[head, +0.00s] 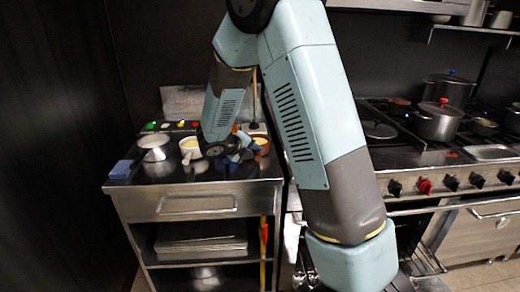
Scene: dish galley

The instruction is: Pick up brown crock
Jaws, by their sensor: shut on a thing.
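A small brown crock (262,142) with a pale yellow inside stands out at the right end of the steel side counter (200,205). My arm reaches over the counter from above, and my gripper (246,146) is at the crock's left side. The jaws are small and partly hidden by my wrist. They appear shut on the crock's near left side. I cannot tell whether the crock still touches the counter.
A white bowl with yellow contents (190,148) and a metal pan (155,148) stand left of my gripper. A blue block (121,169) lies at the counter's left edge. A stove with lidded pots (438,121) is at right.

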